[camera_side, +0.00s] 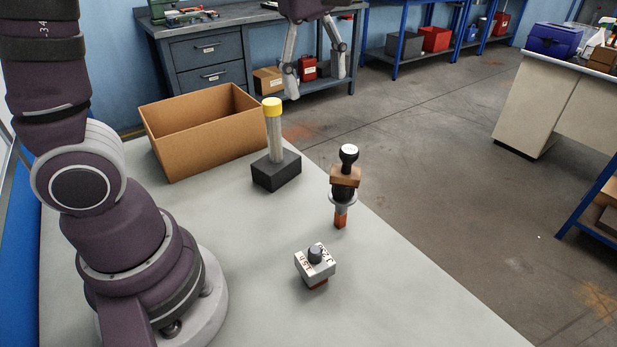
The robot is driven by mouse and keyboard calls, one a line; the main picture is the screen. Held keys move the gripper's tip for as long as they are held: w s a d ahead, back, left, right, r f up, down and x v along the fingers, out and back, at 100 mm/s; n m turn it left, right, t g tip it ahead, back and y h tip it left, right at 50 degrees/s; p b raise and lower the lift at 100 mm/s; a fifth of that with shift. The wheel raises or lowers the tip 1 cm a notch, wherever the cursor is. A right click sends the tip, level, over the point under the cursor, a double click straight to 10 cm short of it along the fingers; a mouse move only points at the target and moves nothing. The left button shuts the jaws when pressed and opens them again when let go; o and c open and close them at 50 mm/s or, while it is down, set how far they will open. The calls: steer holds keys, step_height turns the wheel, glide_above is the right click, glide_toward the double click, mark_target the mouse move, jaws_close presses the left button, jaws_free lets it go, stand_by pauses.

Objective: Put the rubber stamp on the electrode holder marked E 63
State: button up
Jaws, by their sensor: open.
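The rubber stamp (347,167), with a black knob handle and a brown block base, is upright toward the right edge of the table. I cannot tell which item is the holder marked E 63. My gripper (317,88) is open and empty, high at the top of the view, with its fingers spread apart.
An open cardboard box (200,145) stands at the back left of the table (240,235). Beside it, a dark block (277,175) bears an upright grey post with a yellow cap (272,107). The front middle of the table is clear.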

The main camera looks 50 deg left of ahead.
steer(key=s+f+m+t, duration=0.3)
steer(key=s+m, duration=0.6)
steer(key=m, duration=0.8)
steer(key=shift+d+f+m+t, duration=0.15)
steer(key=shift+f+m+t, duration=0.15)
steer(key=shift+f, duration=0.3)
